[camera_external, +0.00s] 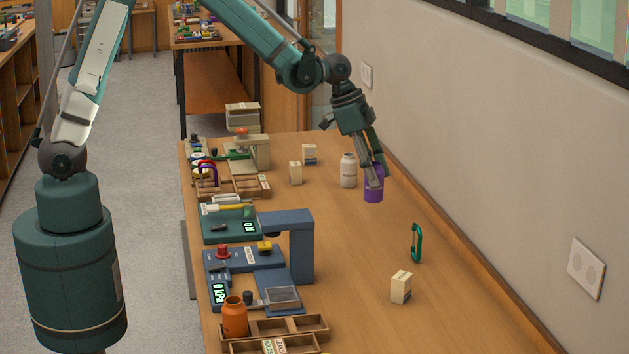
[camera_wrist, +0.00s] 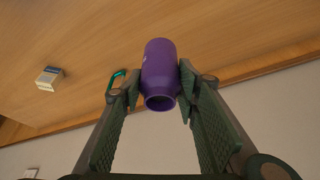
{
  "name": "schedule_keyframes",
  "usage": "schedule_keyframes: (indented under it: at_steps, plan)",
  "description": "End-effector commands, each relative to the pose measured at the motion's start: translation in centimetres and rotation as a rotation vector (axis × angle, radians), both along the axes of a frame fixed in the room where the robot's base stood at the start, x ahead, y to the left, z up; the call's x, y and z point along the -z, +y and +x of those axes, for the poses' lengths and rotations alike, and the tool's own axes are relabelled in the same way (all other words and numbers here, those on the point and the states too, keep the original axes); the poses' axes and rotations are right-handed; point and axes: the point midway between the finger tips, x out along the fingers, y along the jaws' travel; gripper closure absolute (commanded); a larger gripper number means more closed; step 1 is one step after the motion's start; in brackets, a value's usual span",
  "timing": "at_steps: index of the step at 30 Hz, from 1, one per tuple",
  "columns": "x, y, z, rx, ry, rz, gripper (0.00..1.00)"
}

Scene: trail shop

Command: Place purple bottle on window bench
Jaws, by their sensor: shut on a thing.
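The purple bottle (camera_external: 373,190) is at the right side of the long wooden bench (camera_external: 350,270), near the wall below the window. My gripper (camera_external: 373,176) comes down from above and is shut on the bottle's upper part. In the wrist view the purple bottle (camera_wrist: 160,75) sits between the two fingers of my gripper (camera_wrist: 158,92), its open mouth towards the camera. I cannot tell whether its base touches the bench or is just above it.
A white bottle (camera_external: 348,170) stands just left of the purple one. A green carabiner (camera_external: 416,243) and a small box (camera_external: 401,287) are nearer the front. Devices, an orange jar (camera_external: 234,317) and wooden trays (camera_external: 270,335) line the left edge. The middle of the bench is clear.

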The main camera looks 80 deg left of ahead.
Motion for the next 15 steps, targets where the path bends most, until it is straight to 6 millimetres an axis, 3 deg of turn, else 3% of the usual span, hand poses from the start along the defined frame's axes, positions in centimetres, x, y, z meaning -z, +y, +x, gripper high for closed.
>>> schedule_keyframes:
  at_steps: [1,6,12,15]
  plan:
    - [0.0,1.9,0.5,-0.036,-0.002,0.0,0.83]
    - [0.1,7.4,1.6,-0.144,-0.006,-0.002,0.83]
    - [0.1,12.5,2.3,-0.244,-0.011,-0.006,0.83]
    - [0.1,14.2,2.5,-0.276,-0.013,-0.006,0.83]
